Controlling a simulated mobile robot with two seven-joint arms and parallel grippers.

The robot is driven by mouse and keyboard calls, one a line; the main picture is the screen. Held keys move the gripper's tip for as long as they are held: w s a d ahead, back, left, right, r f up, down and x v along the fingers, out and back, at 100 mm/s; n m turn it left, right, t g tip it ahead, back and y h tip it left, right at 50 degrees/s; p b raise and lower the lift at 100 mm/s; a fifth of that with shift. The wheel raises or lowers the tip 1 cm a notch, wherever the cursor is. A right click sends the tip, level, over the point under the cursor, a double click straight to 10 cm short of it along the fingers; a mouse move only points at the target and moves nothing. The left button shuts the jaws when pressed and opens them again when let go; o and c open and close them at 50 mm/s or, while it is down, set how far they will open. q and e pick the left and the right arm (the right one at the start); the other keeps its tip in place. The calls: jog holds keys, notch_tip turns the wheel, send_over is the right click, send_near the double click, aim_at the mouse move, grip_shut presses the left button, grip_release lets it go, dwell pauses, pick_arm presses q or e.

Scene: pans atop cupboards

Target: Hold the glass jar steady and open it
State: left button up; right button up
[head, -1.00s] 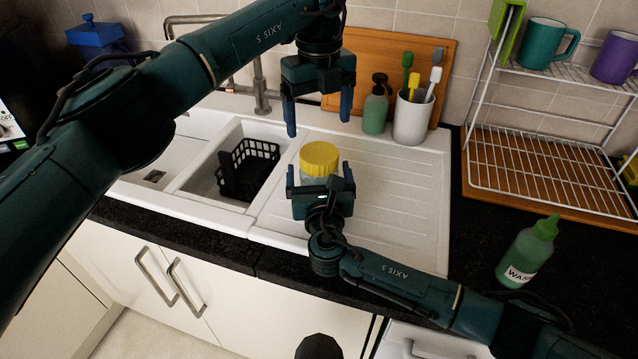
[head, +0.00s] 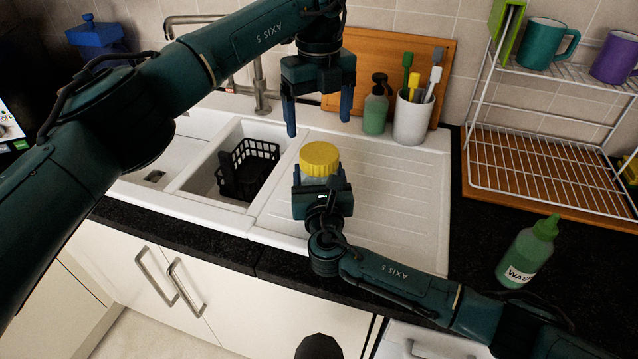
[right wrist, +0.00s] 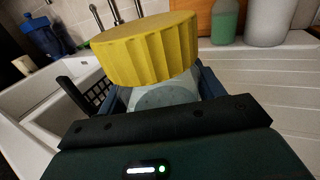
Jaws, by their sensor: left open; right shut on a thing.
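The glass jar (head: 318,179) stands upright on the draining board with its ribbed yellow lid (head: 319,158) on top. In the right wrist view the lid (right wrist: 146,46) and the pale glass below it (right wrist: 165,95) fill the middle. My right gripper (head: 320,184) comes from the front and is shut on the jar below the lid; its fingers are mostly hidden by its own body. My left gripper (head: 318,116) hangs above and behind the jar, pointing down, open and empty, apart from the lid.
A white sink (head: 205,190) with a black basket (head: 247,168) lies left. A soap bottle (head: 376,106) and a brush cup (head: 412,118) stand behind. A wire rack (head: 545,175) and a green washing-up bottle (head: 529,255) are right. The draining board (head: 400,190) right of the jar is clear.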

aim_at(319, 152)
jog(key=shift+c, duration=1.4)
pick_arm(q)
jog(key=shift+m, duration=1)
pick_arm(e)
jog(key=c, duration=0.3)
pick_arm(q)
jog(key=m, duration=0.5)
jog(key=shift+m, duration=0.4)
jog(key=m, duration=1)
jog(key=shift+m, duration=0.4)
jog(key=m, duration=1.2)
jog(key=shift+m, duration=0.3)
jog(key=m, duration=0.4)
pick_arm(e)
jog(key=shift+f, duration=0.1)
pick_arm(q)
jog(key=m, duration=0.9)
jog(key=shift+f+m, duration=0.4)
jog(key=shift+f, duration=3.6)
